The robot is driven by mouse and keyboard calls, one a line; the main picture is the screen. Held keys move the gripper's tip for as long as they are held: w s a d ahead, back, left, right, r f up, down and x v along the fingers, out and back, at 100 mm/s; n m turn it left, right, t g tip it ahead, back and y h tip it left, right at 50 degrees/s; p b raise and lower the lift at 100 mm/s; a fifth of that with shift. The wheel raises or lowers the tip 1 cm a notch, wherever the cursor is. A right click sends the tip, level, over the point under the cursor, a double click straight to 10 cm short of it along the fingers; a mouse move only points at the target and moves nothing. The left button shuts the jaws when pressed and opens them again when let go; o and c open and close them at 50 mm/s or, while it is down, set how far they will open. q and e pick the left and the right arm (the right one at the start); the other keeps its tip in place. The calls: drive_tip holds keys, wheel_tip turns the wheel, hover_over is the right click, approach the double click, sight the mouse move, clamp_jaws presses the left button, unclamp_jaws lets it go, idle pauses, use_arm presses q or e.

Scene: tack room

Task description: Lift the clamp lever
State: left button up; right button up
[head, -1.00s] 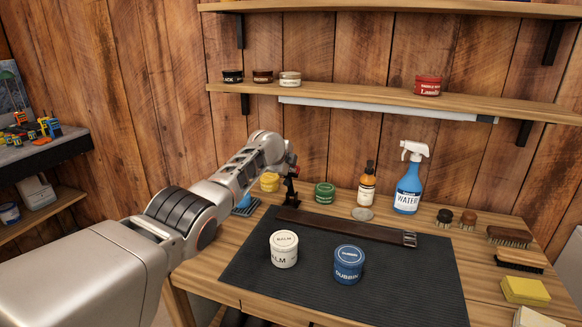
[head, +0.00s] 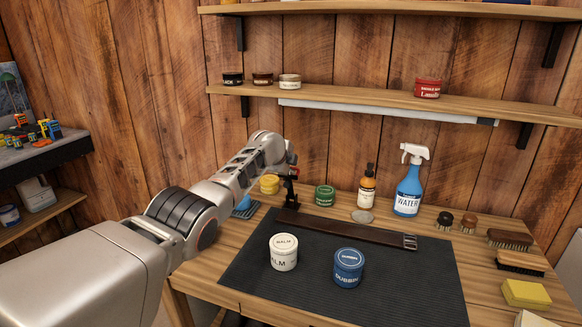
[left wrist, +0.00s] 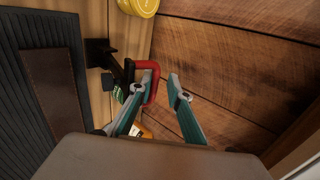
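The black toggle clamp (head: 291,192) stands at the back left of the bench, by the end of the dark leather strap (head: 345,228). Its red lever (left wrist: 153,88) shows in the left wrist view beside the black clamp body (left wrist: 124,70). My left gripper (left wrist: 160,77) is open, its two teal fingers apart. Its left finger overlaps the red lever in this view; I cannot tell whether they touch. Wooden wall shows between the fingers. In the head view my left gripper (head: 291,161) is at the top of the clamp, and its wrist partly hides its fingers. My right gripper is not in view.
A black mat (head: 400,275) holds the strap, a white balm tin (head: 284,254) and a blue dubbin tin (head: 349,268). A yellow tin (head: 269,184), green tin (head: 325,195), amber bottle (head: 366,186) and water spray bottle (head: 408,190) stand behind. The plank wall is close behind the clamp.

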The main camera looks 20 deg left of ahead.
use_arm(q)
drive_tip(key=shift+r, duration=0.15)
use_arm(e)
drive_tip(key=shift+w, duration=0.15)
use_arm(q)
drive_tip(key=shift+s+r, duration=0.45)
drive_tip(key=shift+s, duration=0.15)
drive_tip(key=v, duration=1)
drive_tip(key=shift+s, duration=0.2)
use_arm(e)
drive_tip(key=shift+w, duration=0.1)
